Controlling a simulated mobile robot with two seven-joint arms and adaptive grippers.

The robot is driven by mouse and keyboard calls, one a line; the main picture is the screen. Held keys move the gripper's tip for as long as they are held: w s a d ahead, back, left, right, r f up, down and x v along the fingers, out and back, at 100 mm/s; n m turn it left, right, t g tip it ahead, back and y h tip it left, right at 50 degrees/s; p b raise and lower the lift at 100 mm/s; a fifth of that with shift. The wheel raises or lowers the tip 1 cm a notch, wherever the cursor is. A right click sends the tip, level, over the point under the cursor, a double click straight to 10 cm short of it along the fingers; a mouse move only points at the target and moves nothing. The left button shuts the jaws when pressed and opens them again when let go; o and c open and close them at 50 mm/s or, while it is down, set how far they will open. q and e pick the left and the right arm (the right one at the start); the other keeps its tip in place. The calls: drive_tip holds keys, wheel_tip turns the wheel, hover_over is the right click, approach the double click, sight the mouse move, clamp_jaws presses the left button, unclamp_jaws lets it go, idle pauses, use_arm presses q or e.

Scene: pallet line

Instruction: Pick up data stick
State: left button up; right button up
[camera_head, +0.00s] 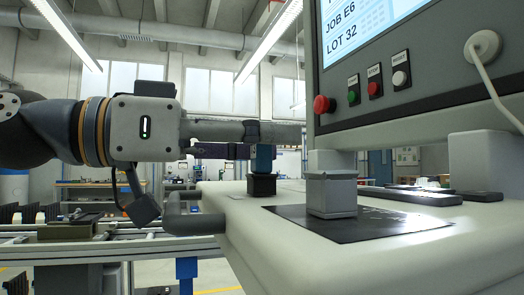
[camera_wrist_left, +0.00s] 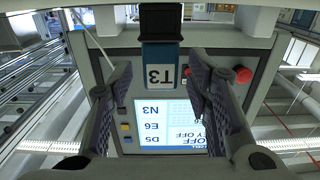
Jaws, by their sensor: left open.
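The data stick (camera_head: 263,157) is a blue block marked T3, standing upright in a black socket (camera_head: 262,186) on the console's pale ledge. In the left wrist view the stick (camera_wrist_left: 161,62) appears upside down, with the black socket (camera_wrist_left: 160,18) at the top edge. My left gripper (camera_head: 240,142) reaches in from the left at the stick's height. In the wrist view its open fingers (camera_wrist_left: 160,75) lie on either side of the stick, with gaps visible on both sides. It holds nothing. My right gripper is not in view.
The console screen (camera_head: 366,28) and its buttons, including a red mushroom button (camera_head: 323,105), stand close on the right. A grey block (camera_head: 331,184) stands on a dark plate (camera_head: 365,224) right of the socket. A conveyor (camera_head: 110,247) lies at the lower left.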

use_arm(q)
drive_tip(key=c, duration=1)
